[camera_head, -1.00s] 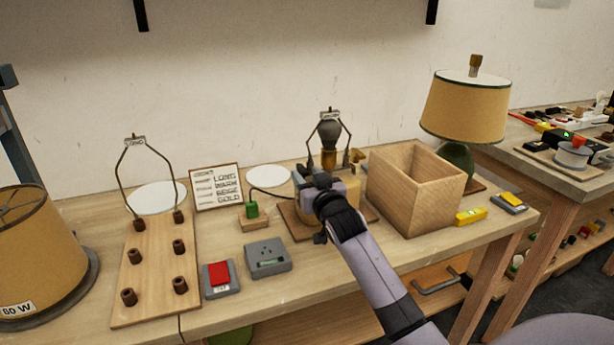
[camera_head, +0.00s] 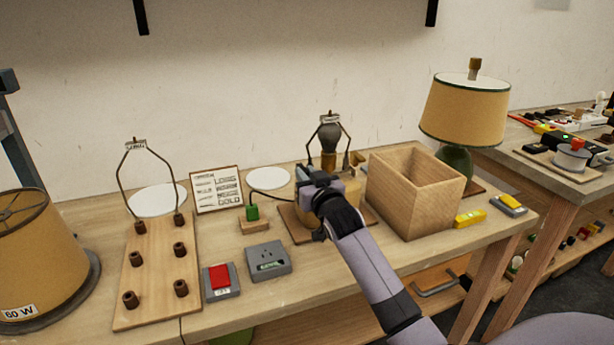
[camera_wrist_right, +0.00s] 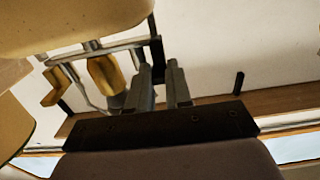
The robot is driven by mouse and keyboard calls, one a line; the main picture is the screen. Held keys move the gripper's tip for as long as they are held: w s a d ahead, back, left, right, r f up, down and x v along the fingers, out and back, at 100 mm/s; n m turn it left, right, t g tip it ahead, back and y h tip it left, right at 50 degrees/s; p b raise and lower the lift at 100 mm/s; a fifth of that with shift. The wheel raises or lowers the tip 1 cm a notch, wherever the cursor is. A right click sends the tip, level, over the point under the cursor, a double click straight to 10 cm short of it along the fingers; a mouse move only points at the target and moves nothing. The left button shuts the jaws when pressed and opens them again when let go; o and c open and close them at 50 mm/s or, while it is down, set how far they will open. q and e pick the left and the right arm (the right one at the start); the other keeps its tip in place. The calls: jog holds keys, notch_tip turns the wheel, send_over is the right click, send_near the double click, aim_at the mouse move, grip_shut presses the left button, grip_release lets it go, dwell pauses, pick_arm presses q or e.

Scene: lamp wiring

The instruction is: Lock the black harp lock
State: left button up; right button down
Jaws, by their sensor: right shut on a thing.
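The lamp with the yellow-tan body (camera_head: 350,192) stands on a wooden base at the middle of the bench, with a dark bulb (camera_head: 329,137) inside a wire harp (camera_head: 347,143). My right gripper (camera_head: 302,175) is at the lamp's left side and hides the lower harp there. In the right wrist view, the fingers (camera_wrist_right: 160,75) are close around the narrow black harp lock (camera_wrist_right: 156,48) at the end of the metal saddle (camera_wrist_right: 90,51). A brass-coloured lock (camera_wrist_right: 50,87) shows at the saddle's other end. How far the black lock is turned is unclear. My left gripper is out of view.
A wooden box (camera_head: 418,205) stands close right of the lamp. A green plug-like block (camera_head: 252,213), a grey socket box (camera_head: 268,260) and a red switch (camera_head: 220,280) lie left and in front. A pegboard with a harp (camera_head: 155,280) is farther left.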

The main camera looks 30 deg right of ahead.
jog(key=shift+r+p, duration=0.35)
jog(key=shift+r, duration=0.35)
jog(key=c, duration=1)
grip_release()
jog(key=shift+c, duration=0.2)
jog(key=v, duration=0.7)
